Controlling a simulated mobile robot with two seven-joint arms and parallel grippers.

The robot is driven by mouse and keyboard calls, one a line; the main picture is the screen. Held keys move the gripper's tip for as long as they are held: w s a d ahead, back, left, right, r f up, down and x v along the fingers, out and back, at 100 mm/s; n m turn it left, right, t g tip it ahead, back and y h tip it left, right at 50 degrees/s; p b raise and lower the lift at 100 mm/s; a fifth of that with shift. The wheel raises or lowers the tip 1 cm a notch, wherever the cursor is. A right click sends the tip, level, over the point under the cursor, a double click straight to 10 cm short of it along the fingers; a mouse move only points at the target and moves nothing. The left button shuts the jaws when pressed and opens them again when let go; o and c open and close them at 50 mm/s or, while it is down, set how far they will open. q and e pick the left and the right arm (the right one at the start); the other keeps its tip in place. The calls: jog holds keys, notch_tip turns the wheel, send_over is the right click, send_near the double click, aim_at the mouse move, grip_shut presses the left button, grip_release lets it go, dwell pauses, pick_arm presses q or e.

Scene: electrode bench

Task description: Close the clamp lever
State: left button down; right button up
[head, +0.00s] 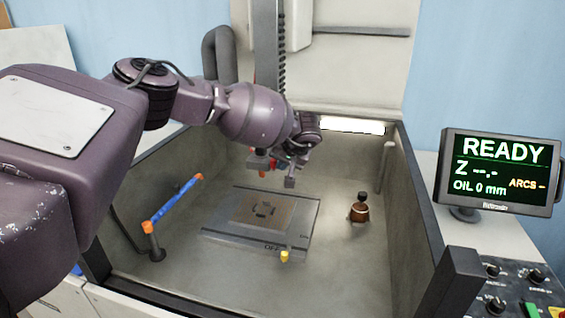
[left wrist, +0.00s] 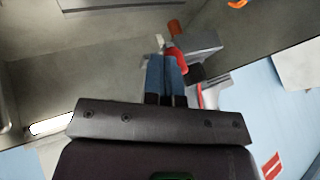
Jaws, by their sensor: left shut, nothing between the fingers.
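The clamp lever is the red handle (left wrist: 178,60) right at my fingertips in the left wrist view, beside a grey block (left wrist: 192,43). In the head view a little red (head: 262,174) shows below my wrist; the arm hides most of the clamp there. My left gripper (head: 276,161) hangs over the back of the tank. Its two blue fingers (left wrist: 165,66) are together with nothing between them. Their tips are close beside the red handle; I cannot tell whether they touch it. My right gripper is not in view.
A grey plate with a dark workpiece (head: 265,212) lies on the tank floor (head: 190,260). A blue hose with orange ends (head: 175,203) stands at left, a brown bottle-like object (head: 359,208) at right. A yellow knob (head: 284,257) is at the plate's front. The monitor (head: 500,172) reads READY.

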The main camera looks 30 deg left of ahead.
pick_arm(q)
jog(key=d+f+v, duration=0.1)
jog(key=d+v, duration=0.1)
jog(key=v, duration=1)
jog(key=shift+w+d+f, duration=0.2)
jog(key=shift+d+f, duration=0.05)
jog(key=shift+d, duration=0.05)
